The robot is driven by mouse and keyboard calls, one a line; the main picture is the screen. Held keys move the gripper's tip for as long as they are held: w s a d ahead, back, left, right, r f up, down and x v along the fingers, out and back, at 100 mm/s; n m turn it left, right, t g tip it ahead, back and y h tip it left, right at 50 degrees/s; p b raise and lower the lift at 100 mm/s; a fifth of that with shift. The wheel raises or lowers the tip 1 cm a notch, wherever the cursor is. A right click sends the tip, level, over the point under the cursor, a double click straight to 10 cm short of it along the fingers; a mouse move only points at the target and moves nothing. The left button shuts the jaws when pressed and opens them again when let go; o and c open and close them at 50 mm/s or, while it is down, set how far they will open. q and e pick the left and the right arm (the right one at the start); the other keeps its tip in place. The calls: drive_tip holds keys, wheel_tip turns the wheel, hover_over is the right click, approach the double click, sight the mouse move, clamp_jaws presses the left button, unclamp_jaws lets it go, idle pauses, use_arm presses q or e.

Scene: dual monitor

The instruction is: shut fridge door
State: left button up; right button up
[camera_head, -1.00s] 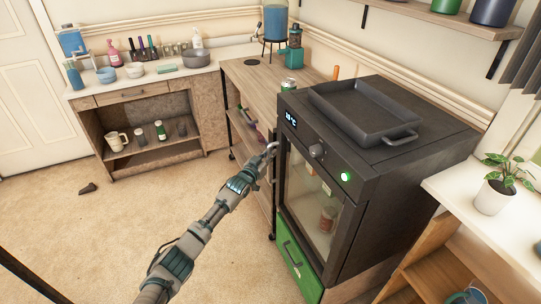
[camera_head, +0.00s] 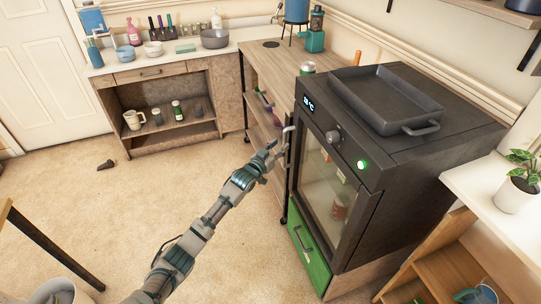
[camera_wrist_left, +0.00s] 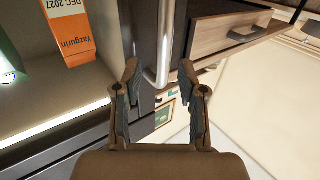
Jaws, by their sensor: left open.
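The fridge (camera_head: 405,150) is a dark box-shaped unit on the right of the head view. Its glass door (camera_head: 330,195) faces left and forward. The metal door handle (camera_head: 288,138) is at the door's left edge. My left gripper (camera_head: 276,152) is open beside the handle. In the left wrist view the handle (camera_wrist_left: 165,40) runs just ahead of and between the open fingertips (camera_wrist_left: 158,76); I cannot tell whether they touch it. An orange carton (camera_wrist_left: 70,40) shows at left inside the fridge. I cannot tell how far ajar the door is. My right gripper is out of view.
A dark tray (camera_head: 385,98) lies on the fridge top. A green drawer (camera_head: 310,262) is below the door. A wooden cabinet (camera_head: 265,65) stands left of the fridge. A white shelf unit (camera_head: 490,205) stands at right. The floor (camera_head: 130,220) at left is mostly open.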

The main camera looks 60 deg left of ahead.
use_arm(q)
drive_tip(key=v, duration=0.6)
drive_tip(key=shift+s, duration=0.25)
drive_tip(key=shift+f, duration=0.1)
